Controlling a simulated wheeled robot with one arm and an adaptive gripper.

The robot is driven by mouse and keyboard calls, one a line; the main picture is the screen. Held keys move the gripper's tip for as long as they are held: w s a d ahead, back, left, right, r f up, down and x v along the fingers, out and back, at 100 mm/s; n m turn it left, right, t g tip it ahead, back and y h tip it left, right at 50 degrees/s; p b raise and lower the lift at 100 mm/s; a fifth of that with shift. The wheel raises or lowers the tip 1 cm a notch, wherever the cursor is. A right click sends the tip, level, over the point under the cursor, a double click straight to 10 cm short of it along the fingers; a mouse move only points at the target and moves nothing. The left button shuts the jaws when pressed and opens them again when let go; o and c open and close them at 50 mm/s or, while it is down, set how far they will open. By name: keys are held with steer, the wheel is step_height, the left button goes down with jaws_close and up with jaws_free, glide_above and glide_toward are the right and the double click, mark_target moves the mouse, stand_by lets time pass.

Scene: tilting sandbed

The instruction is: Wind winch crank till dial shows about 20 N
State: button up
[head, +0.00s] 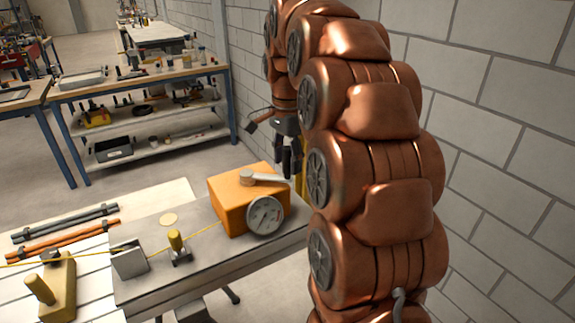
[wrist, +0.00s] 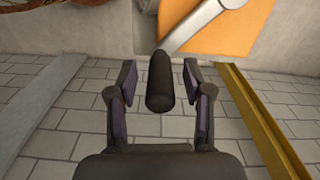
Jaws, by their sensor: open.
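The orange winch box (head: 228,205) stands on the grey bench top, with a round white dial (head: 265,215) on its front. The dial's needle is too small to read. A grey crank arm (head: 265,178) lies across the box's top and points right, towards my gripper (head: 290,162). In the wrist view the crank arm (wrist: 200,22) ends in a black handle (wrist: 160,85). My gripper (wrist: 160,72) is open, with one finger on each side of the handle and a gap visible on both sides. The head view hides most of the handle behind my fingers.
A yellow line (head: 70,260) runs from the left past a grey bracket (head: 129,260) and a yellow-topped post (head: 177,245) to the box. A block wall (head: 500,120) stands close on the right. A yellow bar (wrist: 258,125) is right of my gripper.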

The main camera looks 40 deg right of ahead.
mark_target(286, 150)
steer(key=shift+r, duration=2.75)
steer(key=shift+s+a, duration=0.15)
steer(key=shift+a, duration=0.2)
steer(key=s+a+f+n+g+p, duration=0.1)
steer(key=s+a+f+n+p, duration=0.25)
steer(key=s+a+n, duration=0.7)
steer(key=s+a+f+n+p, duration=0.1)
steer(key=s+a+f+n, duration=0.2)
steer(key=s, duration=0.5)
steer(key=s+a+f+n+p, duration=0.1)
steer(key=s+a+f+n, duration=0.3)
steer(key=s, duration=0.4)
step_height(286, 150, down, 2)
steer(key=shift+a+g+p, duration=0.4)
steer(key=shift+a, duration=0.05)
steer(key=shift+w, duration=0.1)
